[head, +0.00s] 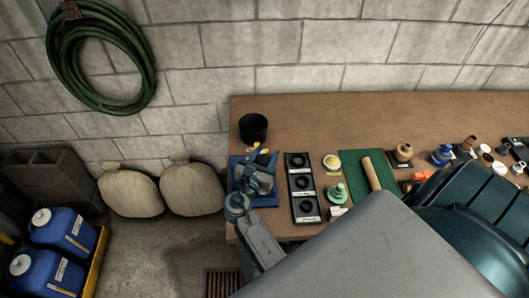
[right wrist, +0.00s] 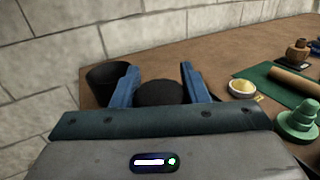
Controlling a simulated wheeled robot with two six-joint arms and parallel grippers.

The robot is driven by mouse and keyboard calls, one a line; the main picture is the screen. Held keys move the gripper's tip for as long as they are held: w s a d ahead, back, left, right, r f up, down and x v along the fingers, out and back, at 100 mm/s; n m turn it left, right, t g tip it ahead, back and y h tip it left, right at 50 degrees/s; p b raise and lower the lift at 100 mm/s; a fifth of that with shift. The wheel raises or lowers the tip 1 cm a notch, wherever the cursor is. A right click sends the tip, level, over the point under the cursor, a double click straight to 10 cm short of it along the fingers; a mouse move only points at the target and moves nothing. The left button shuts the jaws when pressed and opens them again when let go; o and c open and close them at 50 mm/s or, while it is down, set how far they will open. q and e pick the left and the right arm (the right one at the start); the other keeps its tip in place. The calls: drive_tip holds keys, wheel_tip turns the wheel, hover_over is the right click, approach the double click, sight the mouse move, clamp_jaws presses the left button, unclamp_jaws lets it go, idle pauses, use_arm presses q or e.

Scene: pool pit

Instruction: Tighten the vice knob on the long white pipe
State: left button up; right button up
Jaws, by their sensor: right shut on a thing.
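My right gripper (head: 257,165) is over the left end of the brown table, above a blue tray (head: 270,201). Its blue fingers are shut on a dark rounded thing (right wrist: 160,92), which shows between them in the right wrist view. I cannot tell whether this is the vice knob, as the gripper hides most of it. I cannot make out a long white pipe or a vice in either view. A pale tan cylinder (head: 371,173) lies on a green mat (head: 349,160) to the right. My left gripper is not in view.
A black cup (head: 253,128) stands just behind the right gripper. A black tray (head: 292,161) with round dark pieces, a yellow-filled bowl (head: 331,162) and a green stepped piece (head: 336,192) are to its right. The table's (head: 330,115) back strip is clear.

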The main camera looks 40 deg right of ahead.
drive_tip(key=shift+r+m+g+h+b, duration=0.15)
drive_tip(key=shift+m+g+h+b, duration=0.15)
drive_tip(key=shift+m+g+h, duration=0.75)
drive_tip(key=shift+d+g+y, duration=0.1)
drive_tip(key=shift+g+y, duration=0.25)
drive_tip(key=o, duration=0.9)
drive_tip(key=shift+s, duration=0.1)
drive_tip(key=shift+o, duration=0.4)
